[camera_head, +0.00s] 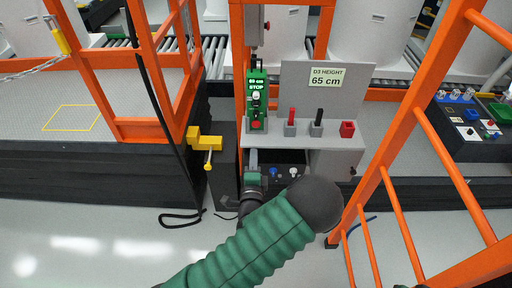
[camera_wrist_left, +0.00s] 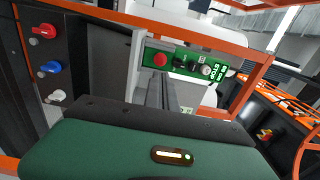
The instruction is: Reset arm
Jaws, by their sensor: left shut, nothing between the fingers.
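My left arm in its green sleeve reaches up from the bottom of the head view. Its gripper (camera_head: 252,158) is shut and empty, in front of the grey control console (camera_head: 347,164) and just below the green control panel (camera_head: 257,92) as seen there. The panel reads "65 cm STOP" and has a red button at its bottom. In the left wrist view the shut fingers (camera_wrist_left: 162,92) point toward the green panel (camera_wrist_left: 186,65); I cannot tell whether they touch anything. My right gripper does not show.
The console carries a red lever (camera_head: 291,122), a black lever (camera_head: 317,122) and a red block (camera_head: 347,129), under a "D3 HEIGHT 65 cm" sign (camera_head: 325,77). Orange rails stand left and right. A yellow latch (camera_head: 205,140) is left of the gripper. Coloured knobs (camera_wrist_left: 48,68) show at left.

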